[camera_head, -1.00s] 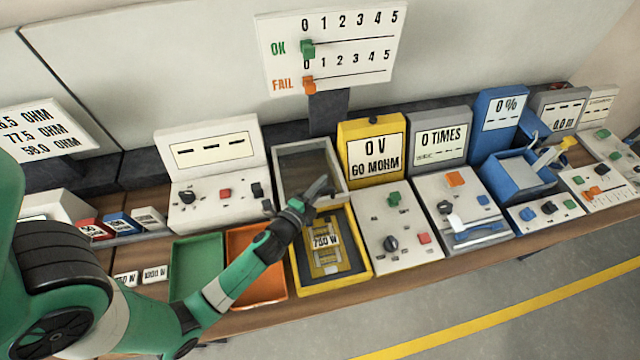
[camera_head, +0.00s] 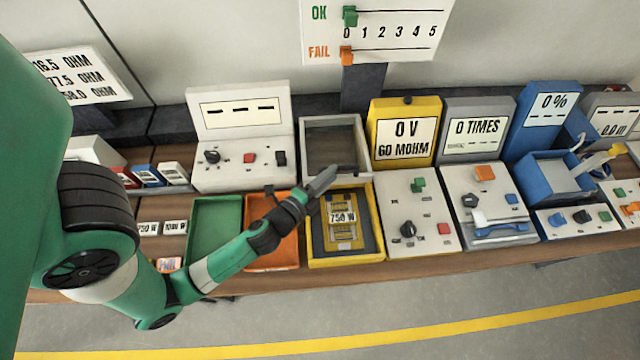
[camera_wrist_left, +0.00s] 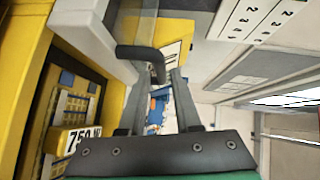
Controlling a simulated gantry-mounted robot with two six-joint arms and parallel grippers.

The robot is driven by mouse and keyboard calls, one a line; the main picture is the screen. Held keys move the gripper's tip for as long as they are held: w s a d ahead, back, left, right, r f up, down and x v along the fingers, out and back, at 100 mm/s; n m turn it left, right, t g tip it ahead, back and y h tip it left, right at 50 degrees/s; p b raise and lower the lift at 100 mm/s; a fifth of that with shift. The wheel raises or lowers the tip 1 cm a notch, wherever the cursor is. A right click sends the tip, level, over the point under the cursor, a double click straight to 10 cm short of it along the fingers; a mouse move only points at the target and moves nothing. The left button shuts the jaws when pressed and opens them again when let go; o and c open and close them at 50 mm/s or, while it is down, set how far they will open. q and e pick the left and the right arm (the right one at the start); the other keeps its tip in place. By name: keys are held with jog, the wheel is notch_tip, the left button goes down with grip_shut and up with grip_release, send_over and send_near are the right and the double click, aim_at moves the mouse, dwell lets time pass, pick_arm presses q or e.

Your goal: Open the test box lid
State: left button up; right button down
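The test box (camera_head: 373,235) is yellow, with a yellow mesh part labelled 750 W (camera_head: 342,232) inside. Its clear lid (camera_head: 335,145) has a pale frame and stands raised behind the tray. My left gripper (camera_head: 326,178) is at the lid's lower edge, above the tray. In the left wrist view, the fingers of my left gripper (camera_wrist_left: 166,78) are apart, with a gap between them. A black bent handle (camera_wrist_left: 138,52) on the lid reaches to the fingertips; I cannot tell whether they touch it. My right gripper is not in view.
Green (camera_head: 215,227) and orange (camera_head: 272,232) trays lie left of the box. A yellow meter (camera_head: 405,130) and its white control panel (camera_head: 420,215) stand close on the right. The score board (camera_head: 375,30) rises behind.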

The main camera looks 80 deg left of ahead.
pick_arm(q)
jog(key=b+v, duration=0.1)
jog(key=v, duration=0.3)
jog(key=shift+s+d, duration=0.15)
jog(key=shift+s, duration=0.2)
